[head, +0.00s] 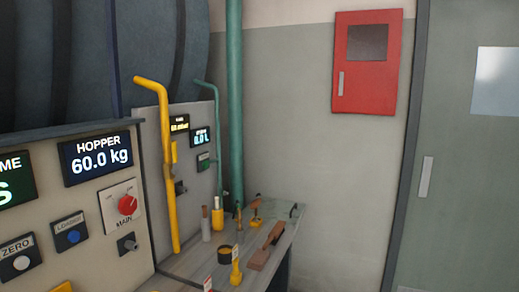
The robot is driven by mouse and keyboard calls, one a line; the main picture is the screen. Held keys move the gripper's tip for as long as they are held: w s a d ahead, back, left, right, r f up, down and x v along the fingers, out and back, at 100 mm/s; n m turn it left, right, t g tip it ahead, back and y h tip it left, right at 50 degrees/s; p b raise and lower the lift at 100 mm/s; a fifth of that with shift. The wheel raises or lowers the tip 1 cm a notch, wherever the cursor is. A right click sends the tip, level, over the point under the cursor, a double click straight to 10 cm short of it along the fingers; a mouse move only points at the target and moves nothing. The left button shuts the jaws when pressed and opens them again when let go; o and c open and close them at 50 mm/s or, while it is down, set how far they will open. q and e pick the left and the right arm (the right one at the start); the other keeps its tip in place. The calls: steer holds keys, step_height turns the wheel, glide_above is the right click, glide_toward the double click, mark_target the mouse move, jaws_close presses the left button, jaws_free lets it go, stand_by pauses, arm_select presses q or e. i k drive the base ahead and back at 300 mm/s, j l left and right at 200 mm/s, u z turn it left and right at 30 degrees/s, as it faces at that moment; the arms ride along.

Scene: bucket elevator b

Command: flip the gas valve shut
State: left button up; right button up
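A yellow gas pipe (171,215) rises from the bench along the grey panel in the head view, and its top bends to the left. A short yellow lever-like part (174,152) stands upright against the pipe at mid height, roughly in line with it. I take this to be the gas valve's handle, but it is small and its exact position is hard to tell. Neither of my grippers is in view, and nothing touches the pipe or the lever.
A bench (205,262) holds a yellow-handled tool (237,268), a dark cup (224,254) and a brown wooden piece (266,247). A control panel with a HOPPER display (97,158) and red MAIN knob (127,205) stands left. A green pipe (235,100) rises behind. A red cabinet (367,90) hangs right.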

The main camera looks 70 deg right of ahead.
mark_target(174, 152)
steer(key=z, duration=1.75)
steer(key=i+l+z, duration=0.15)
steer(key=z, duration=0.25)
steer(key=i, duration=0.05)
